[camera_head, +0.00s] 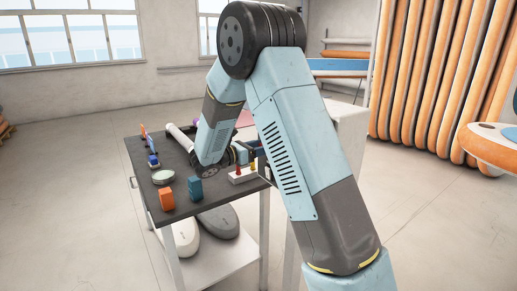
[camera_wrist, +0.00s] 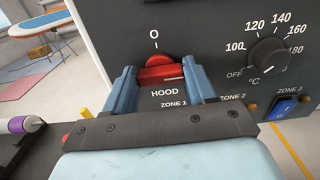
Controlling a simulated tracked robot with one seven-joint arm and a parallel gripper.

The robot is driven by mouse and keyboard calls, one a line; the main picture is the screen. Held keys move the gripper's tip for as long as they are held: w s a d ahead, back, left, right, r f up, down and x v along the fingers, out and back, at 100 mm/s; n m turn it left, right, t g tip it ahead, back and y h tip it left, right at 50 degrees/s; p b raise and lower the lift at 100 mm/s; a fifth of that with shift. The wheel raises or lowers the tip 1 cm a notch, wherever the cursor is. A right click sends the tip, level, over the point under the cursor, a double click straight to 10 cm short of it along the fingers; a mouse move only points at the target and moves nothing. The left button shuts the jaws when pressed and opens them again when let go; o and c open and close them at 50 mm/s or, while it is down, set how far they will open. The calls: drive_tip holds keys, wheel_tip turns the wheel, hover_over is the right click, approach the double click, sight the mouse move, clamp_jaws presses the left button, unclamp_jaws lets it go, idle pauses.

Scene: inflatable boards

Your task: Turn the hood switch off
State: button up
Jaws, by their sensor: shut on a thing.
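The hood switch (camera_wrist: 158,70) is a red rotary knob on a dark panel, with "0" above it and "HOOD" below it. My gripper (camera_wrist: 160,74) has its blue fingers on either side of the knob and is shut on it. A white mark shows low on the knob's right side; I cannot tell the exact pointer setting. In the head view my arm hides the switch.
A temperature dial (camera_wrist: 268,53) and a blue rocker switch (camera_wrist: 289,106) sit right of the knob. The dark table (camera_head: 180,215) carries an orange block (camera_head: 166,200), a teal block (camera_head: 195,190) and a white holder (camera_head: 241,177).

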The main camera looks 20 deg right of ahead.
drive_tip(key=shift+w+d+f+n, duration=0.1)
drive_tip(key=shift+f+n, duration=0.05)
drive_tip(key=shift+n, duration=4.25)
drive_tip(key=shift+w+d+f+n, duration=0.1)
drive_tip(key=shift+n, duration=4.3)
drive_tip(key=shift+s+a, duration=0.1)
drive_tip(key=o, duration=0.7)
drive_tip(key=shift+f, duration=0.1)
drive_tip(key=o, duration=0.3)
drive_tip(key=shift+o, duration=0.2)
drive_tip(key=shift+a, duration=0.1)
drive_tip(key=v, duration=1.3)
drive_tip(key=shift+a, duration=0.35)
